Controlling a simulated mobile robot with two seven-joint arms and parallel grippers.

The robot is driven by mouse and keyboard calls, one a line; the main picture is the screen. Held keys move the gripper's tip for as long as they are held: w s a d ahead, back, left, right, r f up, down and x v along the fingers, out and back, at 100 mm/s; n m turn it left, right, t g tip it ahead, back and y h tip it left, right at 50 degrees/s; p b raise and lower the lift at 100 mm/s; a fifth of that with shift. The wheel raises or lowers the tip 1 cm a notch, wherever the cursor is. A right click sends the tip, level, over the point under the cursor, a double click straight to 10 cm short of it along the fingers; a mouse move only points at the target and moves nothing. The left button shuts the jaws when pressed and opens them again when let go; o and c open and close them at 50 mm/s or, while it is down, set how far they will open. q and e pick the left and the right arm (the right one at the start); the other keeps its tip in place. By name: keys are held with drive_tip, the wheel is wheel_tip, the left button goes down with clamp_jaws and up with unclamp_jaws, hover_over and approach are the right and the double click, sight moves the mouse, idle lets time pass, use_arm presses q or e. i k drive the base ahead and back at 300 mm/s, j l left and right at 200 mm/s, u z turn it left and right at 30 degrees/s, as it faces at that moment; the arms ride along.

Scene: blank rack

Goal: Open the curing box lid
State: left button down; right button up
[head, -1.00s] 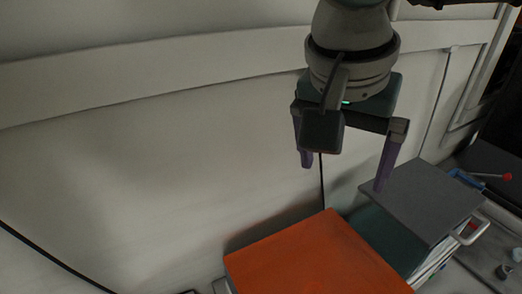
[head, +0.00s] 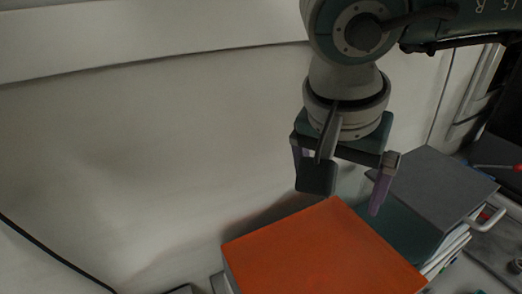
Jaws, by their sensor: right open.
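A box with a flat orange top (head: 320,255) stands at the bottom centre, its top closed. A box with a flat grey top (head: 440,185) and dark green side stands just to its right and behind. I cannot tell from the picture which of them is the curing box. My right gripper (head: 338,190) hangs fingers down, open and empty, over the back of the orange top. Its purple right finger shows against the grey-topped box; its left finger is partly hidden by a dark block on the wrist. My left gripper is not in view.
A pale wall with a horizontal rail (head: 150,45) runs behind the boxes. A light handle-like loop (head: 490,218) sticks out at the grey-topped box's right side. A red-tipped thing (head: 517,167) lies at the far right. A black cable (head: 50,260) runs along the lower left.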

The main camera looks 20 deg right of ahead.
sight(325, 247)
drive_tip(key=z, duration=1.6)
